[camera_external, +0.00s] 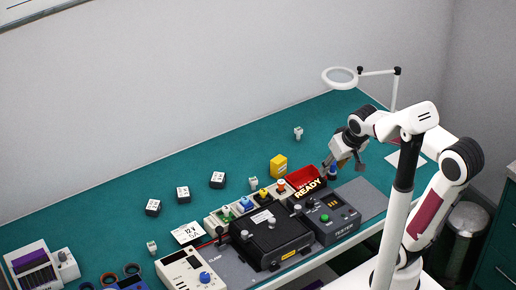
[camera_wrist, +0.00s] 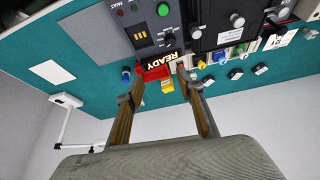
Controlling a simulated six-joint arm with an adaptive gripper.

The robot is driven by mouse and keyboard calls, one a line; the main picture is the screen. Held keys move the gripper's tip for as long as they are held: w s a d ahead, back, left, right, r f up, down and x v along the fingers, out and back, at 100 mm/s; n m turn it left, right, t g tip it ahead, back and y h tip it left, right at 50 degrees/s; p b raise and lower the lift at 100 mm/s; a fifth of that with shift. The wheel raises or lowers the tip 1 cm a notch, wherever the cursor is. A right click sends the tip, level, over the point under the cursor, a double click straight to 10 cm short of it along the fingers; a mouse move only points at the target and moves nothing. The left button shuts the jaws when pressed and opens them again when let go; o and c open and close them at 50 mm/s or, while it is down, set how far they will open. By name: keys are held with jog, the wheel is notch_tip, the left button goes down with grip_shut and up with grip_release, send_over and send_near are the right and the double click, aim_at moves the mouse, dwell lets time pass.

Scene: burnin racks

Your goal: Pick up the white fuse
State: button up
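Several small white pieces could be the white fuse; I cannot tell which. One (camera_external: 298,132) stands alone at the back of the green bench, another (camera_external: 252,182) is behind the strip of coloured pieces, and a third (camera_external: 151,247) is at the front left. My gripper (camera_external: 347,162) is above the bench's right part, near the red READY box (camera_external: 307,179). In the wrist view my gripper (camera_wrist: 162,105) is open, with nothing between its fingers; the READY box (camera_wrist: 155,72) and yellow box (camera_wrist: 167,87) show beyond them.
A black clamp unit (camera_external: 270,236) and grey tester (camera_external: 332,213) stand at the front. Black-and-white cubes (camera_external: 217,180) lie left of centre. A magnifier lamp (camera_external: 340,77) rises at the back right. The back of the bench (camera_external: 235,153) is mostly clear.

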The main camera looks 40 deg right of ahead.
jog(key=w+a+f, duration=0.2)
jog(key=w, duration=0.5)
jog(key=w+a+f, duration=0.2)
jog(key=w+f, duration=0.1)
jog(key=w, duration=0.4)
jog(key=m, duration=0.1)
send_over(254, 180)
jog(key=s, duration=0.3)
notch_tip(254, 180, down, 11)
jog(key=shift+w+a+r+g+h, duration=0.2)
jog(key=shift+a+g+h, duration=0.1)
jog(key=shift+g, duration=0.1)
jog(key=shift+x, duration=1.3)
jog(key=shift+d+f, duration=0.1)
jog(key=shift+x, duration=2.5)
jog(key=shift+w, duration=0.15)
grip_shut()
